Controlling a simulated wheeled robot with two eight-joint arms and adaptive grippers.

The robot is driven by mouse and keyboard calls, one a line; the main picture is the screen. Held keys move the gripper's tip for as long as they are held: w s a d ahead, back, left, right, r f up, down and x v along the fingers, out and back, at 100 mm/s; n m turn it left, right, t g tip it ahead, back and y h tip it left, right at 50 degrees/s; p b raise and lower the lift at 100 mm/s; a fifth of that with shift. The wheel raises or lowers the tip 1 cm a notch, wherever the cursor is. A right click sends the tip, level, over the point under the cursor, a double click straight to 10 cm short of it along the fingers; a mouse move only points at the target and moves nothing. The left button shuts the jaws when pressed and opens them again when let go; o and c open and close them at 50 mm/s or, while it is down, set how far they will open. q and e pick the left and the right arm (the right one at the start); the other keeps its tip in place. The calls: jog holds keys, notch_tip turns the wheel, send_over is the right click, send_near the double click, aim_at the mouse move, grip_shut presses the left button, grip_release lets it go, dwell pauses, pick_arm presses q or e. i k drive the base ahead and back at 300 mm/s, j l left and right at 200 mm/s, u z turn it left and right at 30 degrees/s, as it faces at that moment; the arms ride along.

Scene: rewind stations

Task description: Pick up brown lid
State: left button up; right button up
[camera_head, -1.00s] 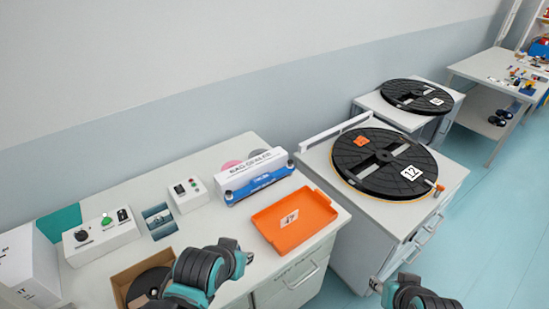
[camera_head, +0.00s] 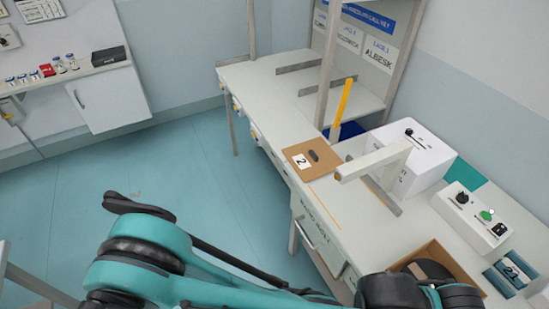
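The brown lid (camera_head: 316,155) is a flat brown cardboard piece with a dark oval slot and a white label reading 2. It lies flat on the white workbench (camera_head: 330,205), near its front edge. Teal and black links of my own arms fill the lower part of the view, well short of the lid. I do not see the fingers of either gripper, and nothing of mine touches the lid.
A white box-shaped machine (camera_head: 425,160) with an arm reaching out stands just right of the lid. An open brown box (camera_head: 447,256) with a black reel inside is nearer. A control box (camera_head: 470,218) stands at the right. The floor at the left is clear.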

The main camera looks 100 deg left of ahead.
aim_at(312, 159)
jog(key=u, duration=2.85)
jog(key=l+z, duration=0.1)
jog(key=z, duration=0.35)
jog(key=l+z, duration=0.1)
jog(key=z, duration=0.3)
jog(key=l+z, duration=0.1)
jog(key=z, duration=0.35)
jog(key=u, duration=1.45)
jog(key=i+j+u, duration=0.1)
jog(key=i+j, duration=0.5)
jog(key=j, duration=0.2)
jog(key=i+u, duration=0.2)
jog(key=i, duration=0.5)
